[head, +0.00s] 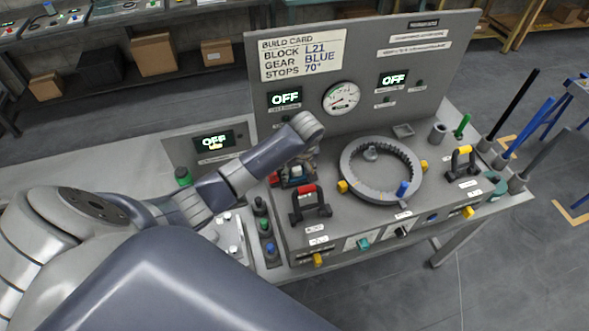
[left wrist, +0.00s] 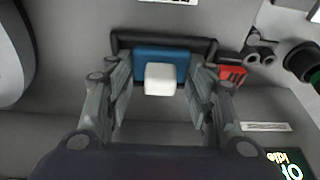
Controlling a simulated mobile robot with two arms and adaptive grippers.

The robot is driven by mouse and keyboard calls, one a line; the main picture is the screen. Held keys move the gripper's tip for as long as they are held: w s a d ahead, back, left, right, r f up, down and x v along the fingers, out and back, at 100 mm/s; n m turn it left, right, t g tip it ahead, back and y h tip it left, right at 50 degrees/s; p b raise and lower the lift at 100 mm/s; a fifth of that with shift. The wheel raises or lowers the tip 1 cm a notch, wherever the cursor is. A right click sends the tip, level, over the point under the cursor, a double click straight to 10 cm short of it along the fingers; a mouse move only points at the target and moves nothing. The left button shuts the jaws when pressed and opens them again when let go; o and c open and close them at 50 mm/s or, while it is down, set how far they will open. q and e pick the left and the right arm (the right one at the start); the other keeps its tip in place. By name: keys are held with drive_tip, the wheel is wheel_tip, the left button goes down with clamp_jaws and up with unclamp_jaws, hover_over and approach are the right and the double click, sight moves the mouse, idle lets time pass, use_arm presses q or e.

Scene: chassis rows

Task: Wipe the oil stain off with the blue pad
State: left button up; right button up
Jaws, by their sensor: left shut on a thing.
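The blue pad (left wrist: 145,55) with its white block-shaped grip (left wrist: 163,79) is between the two fingers of my left gripper (left wrist: 162,70) in the left wrist view. The fingers are shut on it. A dark frame lies around the pad's far side; whether the pad touches it I cannot tell. In the head view my left arm hides most of the left gripper (head: 294,172), which is low over the left part of the grey bench panel. No oil stain can be made out in either view. My right gripper is not in view.
A red-topped black handle (head: 310,203) stands just right of the left gripper. A toothed grey ring (head: 350,185) with yellow blocks and a blue peg is further right, then a yellow-topped handle (head: 461,163). An upright panel with a gauge (head: 341,97) rises behind.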

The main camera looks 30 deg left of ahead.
use_arm(q)
drive_tip(key=shift+d, duration=0.15)
drive_tip(key=shift+w+r, duration=0.2)
drive_tip(key=shift+r, duration=0.7)
drive_tip(key=shift+w+a+v, duration=0.1)
drive_tip(key=shift+a+v, duration=0.05)
drive_tip(key=shift+v, duration=0.7)
drive_tip(key=shift+w+a+v, duration=0.1)
drive_tip(key=shift+a+v, duration=0.1)
drive_tip(key=shift+v, duration=0.65)
drive_tip(key=shift+w+a+v, duration=0.1)
drive_tip(key=shift+a+v, duration=0.05)
drive_tip(key=shift+v, duration=0.7)
drive_tip(key=shift+s+a+r, duration=0.1)
drive_tip(key=shift+a, duration=0.1)
